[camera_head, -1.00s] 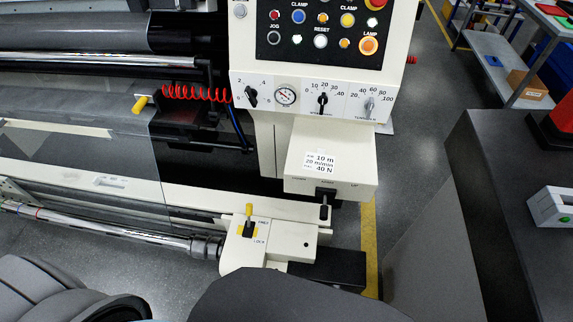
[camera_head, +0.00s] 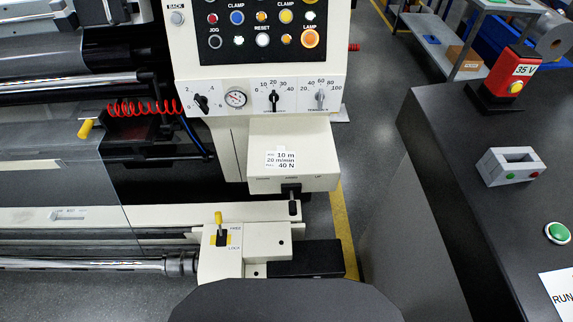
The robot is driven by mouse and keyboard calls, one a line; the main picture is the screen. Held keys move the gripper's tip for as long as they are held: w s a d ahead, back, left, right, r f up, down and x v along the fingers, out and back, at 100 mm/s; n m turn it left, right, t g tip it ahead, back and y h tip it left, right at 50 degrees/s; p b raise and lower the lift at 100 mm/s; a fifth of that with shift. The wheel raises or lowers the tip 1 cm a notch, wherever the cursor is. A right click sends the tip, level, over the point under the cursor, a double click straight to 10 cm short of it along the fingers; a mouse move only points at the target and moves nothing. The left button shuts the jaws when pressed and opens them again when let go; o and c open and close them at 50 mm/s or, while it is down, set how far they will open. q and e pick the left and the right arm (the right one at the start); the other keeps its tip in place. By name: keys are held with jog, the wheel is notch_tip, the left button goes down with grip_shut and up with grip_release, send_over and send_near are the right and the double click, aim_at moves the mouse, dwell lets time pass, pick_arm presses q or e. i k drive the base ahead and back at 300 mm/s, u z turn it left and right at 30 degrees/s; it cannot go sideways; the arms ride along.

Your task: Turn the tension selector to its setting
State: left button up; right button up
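The tension selector (camera_head: 320,97) is a grey knob at the right end of the white dial panel (camera_head: 215,112). Its scale is marked from 20 to 100. The knob stands close to upright, roughly toward the 60 mark, but its pointer is too small to read exactly. A white label (camera_head: 280,159) on the box below reads 10 m, 20 m/min and 40 N. Neither of my grippers is in view, and nothing touches the selector.
A black speed knob (camera_head: 273,100), a gauge (camera_head: 236,98) and another black knob (camera_head: 201,103) share the panel. A button panel (camera_head: 261,30) is above. A yellow-handled lever (camera_head: 219,222) is below.

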aim_at(320, 96)
jog(key=k, duration=0.45)
jog(key=z, duration=0.2)
jog(key=i, duration=0.9)
jog(key=z, duration=0.95)
